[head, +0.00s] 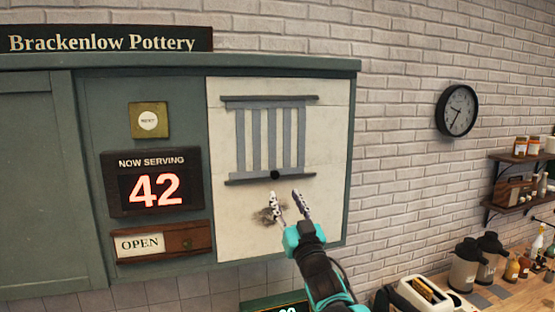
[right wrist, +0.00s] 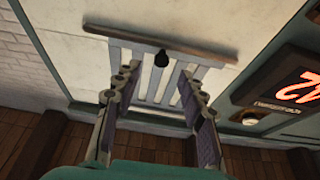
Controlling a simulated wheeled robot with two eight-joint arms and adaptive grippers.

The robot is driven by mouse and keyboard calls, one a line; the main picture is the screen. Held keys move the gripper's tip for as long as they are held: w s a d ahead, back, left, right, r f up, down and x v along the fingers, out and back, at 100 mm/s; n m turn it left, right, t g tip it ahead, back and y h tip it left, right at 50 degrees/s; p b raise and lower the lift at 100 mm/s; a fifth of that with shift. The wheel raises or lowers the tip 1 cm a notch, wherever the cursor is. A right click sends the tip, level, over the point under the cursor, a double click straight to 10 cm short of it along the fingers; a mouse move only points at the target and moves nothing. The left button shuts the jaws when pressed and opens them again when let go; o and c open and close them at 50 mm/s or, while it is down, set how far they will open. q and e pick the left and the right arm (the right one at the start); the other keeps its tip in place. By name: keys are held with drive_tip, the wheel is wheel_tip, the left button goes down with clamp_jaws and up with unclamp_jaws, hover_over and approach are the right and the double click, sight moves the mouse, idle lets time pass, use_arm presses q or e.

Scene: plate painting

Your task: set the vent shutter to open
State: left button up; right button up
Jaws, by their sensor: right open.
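The vent shutter (head: 252,140) is a set of grey vertical slats between two dark rails on a pale wall panel (head: 225,212). Pale strips show between the slats. A small black knob (head: 275,175) sits at its lower rail, a little right of the middle. My right gripper (head: 285,197) is open and empty, its fingers pointing up just below the knob. In the right wrist view, the knob (right wrist: 161,58) lies between and beyond the two fingertips, apart from them, with the slats (right wrist: 150,82) behind. My left gripper is not in view.
Left of the panel are a square button (head: 149,120), a "42" display (head: 154,185) and an OPEN sign slider (head: 160,243). A counter with a toaster (head: 425,293) and flasks stands at the lower right.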

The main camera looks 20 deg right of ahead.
sight(276, 176)
drive_tip(key=p+x, duration=0.1)
drive_tip(key=x, duration=0.2)
drive_tip(key=r+p+x, duration=0.1)
drive_tip(key=x, duration=0.3)
drive_tip(key=shift+a, duration=0.15)
drive_tip(key=shift+w+a+r, duration=0.2)
drive_tip(key=shift+w+r, duration=0.05)
drive_tip(key=shift+w, duration=0.1)
drive_tip(key=shift+d, duration=0.1)
